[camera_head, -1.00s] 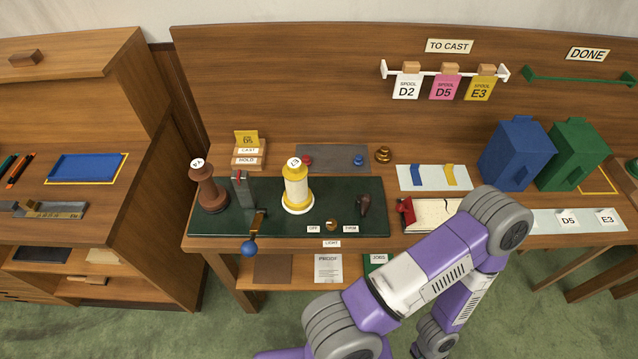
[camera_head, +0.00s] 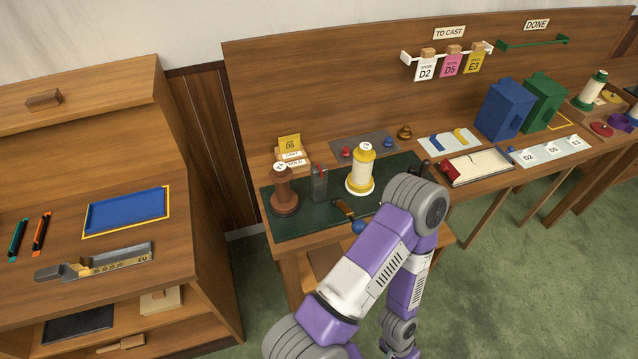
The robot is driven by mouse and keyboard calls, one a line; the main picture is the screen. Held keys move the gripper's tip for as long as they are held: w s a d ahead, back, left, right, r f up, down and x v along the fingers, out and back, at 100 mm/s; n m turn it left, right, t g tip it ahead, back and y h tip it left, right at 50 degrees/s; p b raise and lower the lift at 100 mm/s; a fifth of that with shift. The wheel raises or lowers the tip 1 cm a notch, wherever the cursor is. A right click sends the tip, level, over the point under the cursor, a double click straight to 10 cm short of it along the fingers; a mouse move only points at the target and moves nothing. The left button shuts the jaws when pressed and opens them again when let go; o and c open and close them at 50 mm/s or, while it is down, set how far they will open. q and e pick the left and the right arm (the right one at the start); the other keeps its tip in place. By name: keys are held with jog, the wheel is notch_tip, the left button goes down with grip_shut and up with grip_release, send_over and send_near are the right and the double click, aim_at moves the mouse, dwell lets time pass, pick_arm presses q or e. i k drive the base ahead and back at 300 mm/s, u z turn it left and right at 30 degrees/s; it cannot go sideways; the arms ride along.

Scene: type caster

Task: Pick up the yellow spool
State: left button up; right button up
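The yellow spool (camera_head: 360,170), with a white top and a wide yellow and white base, stands upright on the dark green mat (camera_head: 300,227) of the bench. A label is on its top, too small to read clearly. A brown spool (camera_head: 283,192) stands to its left. One purple and white arm of mine rises from the bottom of the picture and bends at a grey joint just right of and in front of the yellow spool. Neither gripper shows in this view, and nothing of mine is seen touching the spool.
A grey upright piece (camera_head: 320,183) stands between the spools, with a blue-knobbed lever (camera_head: 357,226) in front. A cabinet with a blue tray (camera_head: 127,211) is on the left.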

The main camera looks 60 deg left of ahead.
aim_at(361, 181)
jog(key=k, duration=0.15)
jog(key=u, duration=1)
